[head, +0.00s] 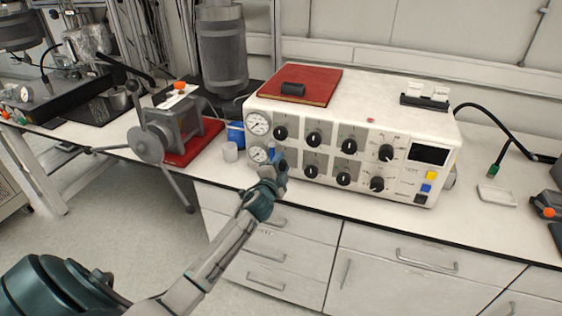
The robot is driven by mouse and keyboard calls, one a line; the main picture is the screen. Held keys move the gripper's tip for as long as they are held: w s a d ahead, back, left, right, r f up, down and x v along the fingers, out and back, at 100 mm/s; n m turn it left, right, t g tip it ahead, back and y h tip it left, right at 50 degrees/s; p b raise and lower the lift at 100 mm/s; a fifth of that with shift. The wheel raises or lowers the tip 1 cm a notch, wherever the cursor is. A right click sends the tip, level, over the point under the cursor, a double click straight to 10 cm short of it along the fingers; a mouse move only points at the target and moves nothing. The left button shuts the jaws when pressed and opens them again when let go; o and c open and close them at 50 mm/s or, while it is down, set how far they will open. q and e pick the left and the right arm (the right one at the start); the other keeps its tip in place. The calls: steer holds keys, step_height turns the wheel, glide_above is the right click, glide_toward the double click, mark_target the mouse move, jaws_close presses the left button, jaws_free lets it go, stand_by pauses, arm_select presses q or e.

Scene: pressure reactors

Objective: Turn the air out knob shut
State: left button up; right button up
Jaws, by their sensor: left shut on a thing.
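The white control box (400,93) stands on the bench with two rows of black knobs on its front. My left gripper (277,164) reaches up from the lower left to the lower row, just right of the lower gauge (257,154). It is shut on a knob at the left end of that row, which the gripper mostly hides. The labels are too small to read, so I cannot confirm which knob is the air out knob. The neighbouring lower knob (310,171) and the upper left knob (281,132) are free. My right gripper is not in view.
A grey clamp-like device (170,128) on a red base, with long handles, stands to the left. Bench drawers (300,262) lie below.

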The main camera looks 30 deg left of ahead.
arm_select(q)
steer(key=m+p, duration=0.2)
steer(key=m, duration=0.4)
steer(key=shift+m+p, duration=0.3)
steer(key=shift+p, duration=0.1)
steer(key=m+p, duration=0.1)
steer(key=m, duration=0.2)
steer(key=shift+f, duration=0.1)
steer(key=shift+f+m+p, duration=0.1)
steer(key=shift+m+p, duration=0.5)
steer(key=shift+m, duration=1.1)
steer(key=o, duration=1)
steer(key=shift+c, duration=0.2)
steer(key=b+v, duration=0.1)
steer(key=v, duration=1)
steer(key=shift+a, duration=0.1)
